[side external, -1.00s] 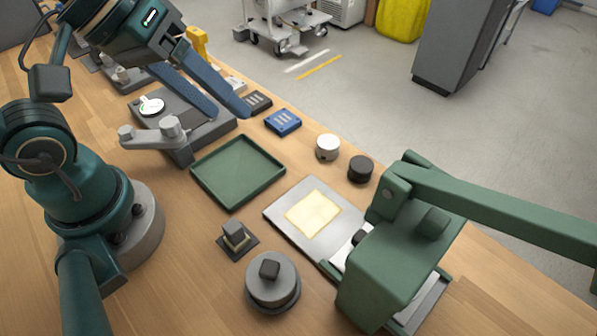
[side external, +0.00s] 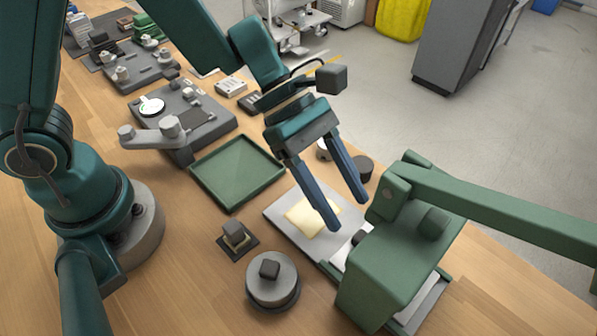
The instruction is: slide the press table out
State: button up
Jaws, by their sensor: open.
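The press table is a flat grey metal plate (side external: 282,222) that sticks out to the left from under the green press (side external: 385,265). A pale yellow square slab (side external: 303,219) lies on the plate. The right end of the plate is hidden by the press body. My gripper (side external: 349,215) is open and empty, its two blue fingers pointing down above the plate. One finger overlaps the slab in the picture and the other is near the press; I cannot tell whether either touches.
A green tray (side external: 237,172) lies left of the plate. A round grey knobbed weight (side external: 272,282) and a small square block (side external: 235,238) stand in front. A black cylinder (side external: 364,168) and a partly hidden white one stand behind my fingers. The press's long green lever (side external: 500,205) extends right.

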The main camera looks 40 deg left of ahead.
aim_at(362, 236)
jog(key=shift+x, duration=2.45)
jog(key=shift+r, duration=0.1)
grip_shut()
